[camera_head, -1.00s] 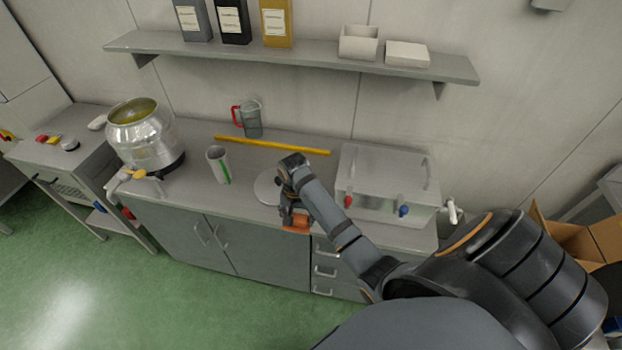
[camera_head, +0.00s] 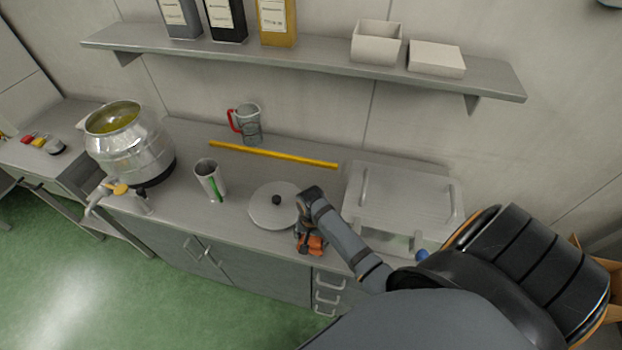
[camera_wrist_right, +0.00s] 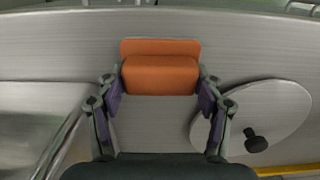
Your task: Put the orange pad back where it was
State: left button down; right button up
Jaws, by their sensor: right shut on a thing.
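The orange pad (camera_wrist_right: 160,75) is between the fingers of my right gripper (camera_wrist_right: 160,88) in the right wrist view, with the steel counter behind it. In the head view the orange pad (camera_head: 316,245) shows at the tip of my right gripper (camera_head: 308,240), near the counter's front edge. The right gripper is shut on the pad. I cannot tell whether the pad touches the counter. My left gripper is not in view.
A round lid (camera_head: 272,208) with a black knob lies just left of my right gripper. A lidded steel box (camera_head: 400,195) stands right of it. A cup (camera_head: 210,182), a jug (camera_head: 249,125), a yellow stick (camera_head: 270,154) and a steel vat (camera_head: 130,150) stand or lie on the counter.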

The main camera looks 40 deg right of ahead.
aim_at(311, 241)
jog(key=o, duration=0.8)
jog(key=shift+s+a, duration=0.15)
jog(key=shift+o, duration=1.3)
jog(key=shift+s+a+r, duration=0.1)
jog(key=shift+s+r, duration=0.05)
jog(key=shift+r, duration=0.05)
jog(key=shift+o, duration=0.2)
pick_arm(q)
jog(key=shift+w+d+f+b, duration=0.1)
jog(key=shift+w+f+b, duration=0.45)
jog(key=shift+b, duration=0.1)
pick_arm(e)
notch_tip(311, 241, up, 12)
jog(key=shift+f, duration=0.1)
